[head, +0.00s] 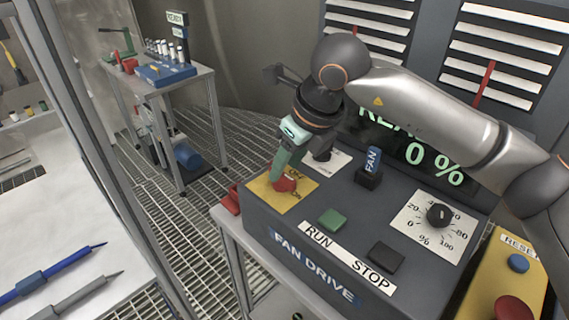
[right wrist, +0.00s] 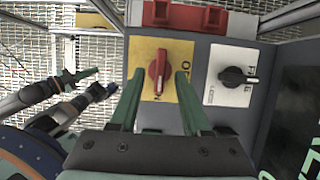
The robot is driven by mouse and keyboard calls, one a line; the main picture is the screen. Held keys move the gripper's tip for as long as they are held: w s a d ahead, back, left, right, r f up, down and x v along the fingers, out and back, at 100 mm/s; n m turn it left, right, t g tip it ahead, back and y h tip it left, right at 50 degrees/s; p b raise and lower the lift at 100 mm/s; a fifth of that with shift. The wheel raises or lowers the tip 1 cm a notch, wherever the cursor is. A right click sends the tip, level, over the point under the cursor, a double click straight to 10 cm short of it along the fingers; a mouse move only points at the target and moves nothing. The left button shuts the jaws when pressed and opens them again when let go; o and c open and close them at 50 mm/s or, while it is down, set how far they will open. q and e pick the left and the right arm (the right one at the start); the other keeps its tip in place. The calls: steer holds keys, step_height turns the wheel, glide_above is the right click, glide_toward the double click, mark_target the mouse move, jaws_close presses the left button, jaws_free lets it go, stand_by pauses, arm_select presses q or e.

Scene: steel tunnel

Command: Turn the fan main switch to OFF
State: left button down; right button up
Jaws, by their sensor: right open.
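The fan main switch is a red rotary handle (right wrist: 159,72) on a yellow plate (right wrist: 146,50) marked OFF and ON. In the right wrist view the handle stands upright in the picture, in line with the ON mark. In the head view the red handle (head: 285,185) shows partly below my fingers. My right gripper (right wrist: 160,76) is open, its green fingers on either side of the handle with gaps showing. In the head view my right gripper (head: 280,172) points down at the plate. What appears to be my left arm (right wrist: 60,95) shows small in the right wrist view; its jaws are unclear.
The fan drive box (head: 310,265) also carries a black selector (right wrist: 238,77), a blue FAN-tagged part (head: 370,165), a green RUN button (head: 332,219), a black STOP button (head: 385,256) and a percent dial (head: 438,215). A yellow reset box (head: 490,285) stands at the right.

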steer(key=shift+x, duration=0.95)
jaws_close()
